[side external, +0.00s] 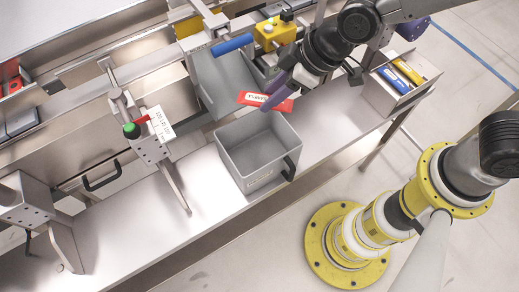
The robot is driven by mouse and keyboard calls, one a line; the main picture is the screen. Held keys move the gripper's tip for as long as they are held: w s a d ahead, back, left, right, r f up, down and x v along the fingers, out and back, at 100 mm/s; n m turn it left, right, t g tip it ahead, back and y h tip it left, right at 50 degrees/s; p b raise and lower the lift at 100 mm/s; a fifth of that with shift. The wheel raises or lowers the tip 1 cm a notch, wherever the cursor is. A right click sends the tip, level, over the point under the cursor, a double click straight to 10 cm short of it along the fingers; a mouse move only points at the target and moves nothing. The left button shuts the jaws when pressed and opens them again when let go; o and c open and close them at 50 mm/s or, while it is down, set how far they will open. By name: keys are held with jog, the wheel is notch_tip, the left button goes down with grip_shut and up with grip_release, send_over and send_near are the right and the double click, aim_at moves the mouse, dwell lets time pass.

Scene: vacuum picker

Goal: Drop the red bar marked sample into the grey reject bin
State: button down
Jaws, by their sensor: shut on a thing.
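The red bar (252,99) has a white label whose print is too small to read. It is held in the air at the upper middle of the side external view, just beyond the far rim of the grey bin. My gripper (271,98) has purple fingers and is shut on the red bar. Part of the bar is hidden behind the fingers. The open grey bin (233,170) stands on the metal bench below and nearer the camera. It has a pale label on its front and a black handle at its right. Its visible inside looks empty.
A grey sloping chute (212,75) lies behind the bin, with a blue cylinder (233,43) above it. A metal bracket with a green knob (131,130) stands left of the bin. A tray (402,90) with blue and yellow bars sits right.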

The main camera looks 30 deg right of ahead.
notch_tip(320, 180, down, 6)
jog(key=shift+f, duration=0.25)
dwell(0.4)
jog(key=shift+c, duration=2.1)
grip_release()
jog(key=shift+r, duration=0.1)
jog(key=v, duration=1.3)
jog(key=shift+s+d+r, duration=0.15)
jog(key=shift+r, duration=0.1)
